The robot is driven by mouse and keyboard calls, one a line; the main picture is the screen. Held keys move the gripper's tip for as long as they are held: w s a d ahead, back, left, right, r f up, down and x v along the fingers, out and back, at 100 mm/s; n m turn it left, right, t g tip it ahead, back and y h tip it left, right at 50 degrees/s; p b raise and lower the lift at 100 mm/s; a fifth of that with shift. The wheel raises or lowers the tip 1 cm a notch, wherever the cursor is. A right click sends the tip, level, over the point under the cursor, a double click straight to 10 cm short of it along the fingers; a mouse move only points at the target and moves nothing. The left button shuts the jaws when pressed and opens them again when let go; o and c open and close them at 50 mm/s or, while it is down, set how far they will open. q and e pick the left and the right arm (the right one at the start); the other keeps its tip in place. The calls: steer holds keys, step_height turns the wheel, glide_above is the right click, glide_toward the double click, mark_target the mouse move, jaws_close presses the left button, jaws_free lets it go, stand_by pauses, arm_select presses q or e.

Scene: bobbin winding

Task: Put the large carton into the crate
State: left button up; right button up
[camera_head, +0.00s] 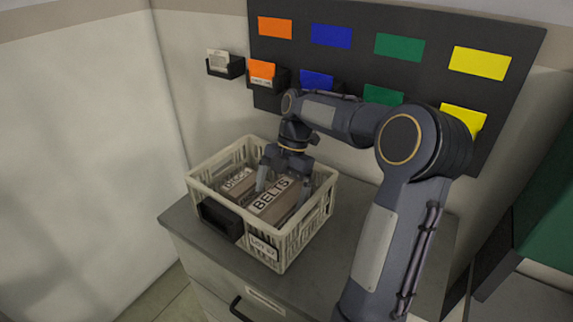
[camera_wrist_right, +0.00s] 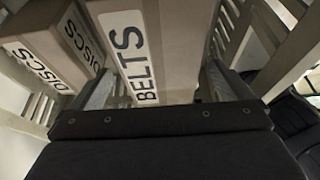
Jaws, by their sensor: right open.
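The crate (camera_head: 276,246) is cream plastic with slatted walls and stands on the grey cabinet top. Inside it is a brown carton labelled BELTS (camera_head: 277,204), the larger-looking one; it also shows in the right wrist view (camera_wrist_right: 178,40). A second carton labelled DISCS (camera_head: 236,181) is in the crate to its left, and it shows in the right wrist view (camera_wrist_right: 45,40). My right gripper (camera_head: 283,188) is open inside the crate, with its fingers on either side of the BELTS carton. The BELTS carton's underside is hidden. My left gripper is not in view.
The grey cabinet top (camera_head: 190,222) has free room around the crate. A black holder (camera_head: 221,219) is on the crate's front wall beside a label. A dark wall board (camera_head: 430,60) with coloured cards and small bins is behind. A green object (camera_head: 548,205) is at the right.

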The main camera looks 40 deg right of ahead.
steer(key=v, duration=0.9)
steer(key=shift+s, duration=0.1)
